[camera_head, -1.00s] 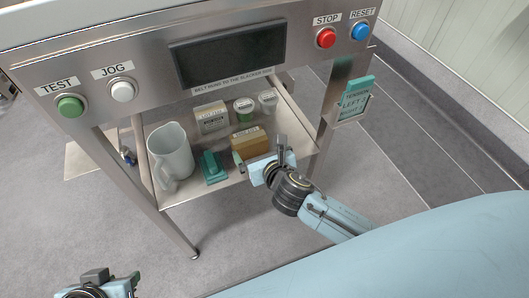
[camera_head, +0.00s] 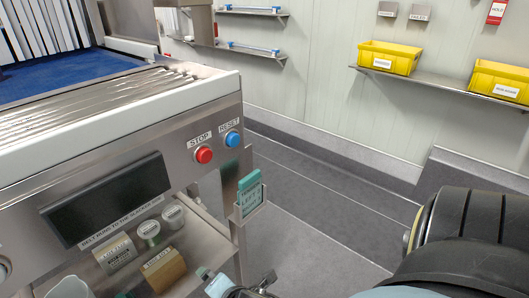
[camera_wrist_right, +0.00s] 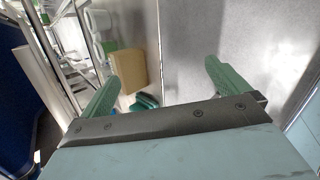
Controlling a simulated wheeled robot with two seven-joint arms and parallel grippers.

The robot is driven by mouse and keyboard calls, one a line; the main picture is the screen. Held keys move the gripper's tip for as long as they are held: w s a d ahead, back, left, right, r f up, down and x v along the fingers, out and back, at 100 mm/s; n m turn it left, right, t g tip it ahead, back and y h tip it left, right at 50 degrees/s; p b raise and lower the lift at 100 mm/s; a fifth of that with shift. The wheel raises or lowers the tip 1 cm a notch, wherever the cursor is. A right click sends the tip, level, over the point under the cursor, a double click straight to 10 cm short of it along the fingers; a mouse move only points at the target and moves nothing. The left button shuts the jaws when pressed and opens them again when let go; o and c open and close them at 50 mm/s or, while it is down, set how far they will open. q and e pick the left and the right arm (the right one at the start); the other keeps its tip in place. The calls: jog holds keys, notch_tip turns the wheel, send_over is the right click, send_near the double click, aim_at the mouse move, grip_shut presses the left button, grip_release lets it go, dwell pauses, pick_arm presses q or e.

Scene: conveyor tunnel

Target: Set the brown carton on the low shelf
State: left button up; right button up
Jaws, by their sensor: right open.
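The shelf's front part is cut off by the frame. My left gripper is not in view.
A white jug (camera_head: 70,288) is partly cut off at the left. A teal card holder (camera_head: 249,193) hangs on the machine's right leg. Open floor (camera_head: 310,235) lies right of it.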

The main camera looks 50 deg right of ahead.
jog(key=s+d+m+g+y, duration=0.1)
jog(key=s+m+g, duration=0.4)
jog(key=s+m, duration=0.7)
jog(key=m, duration=0.5)
jog(key=shift+s+d+g+y, duration=0.3)
jog(key=shift+s+y, duration=0.1)
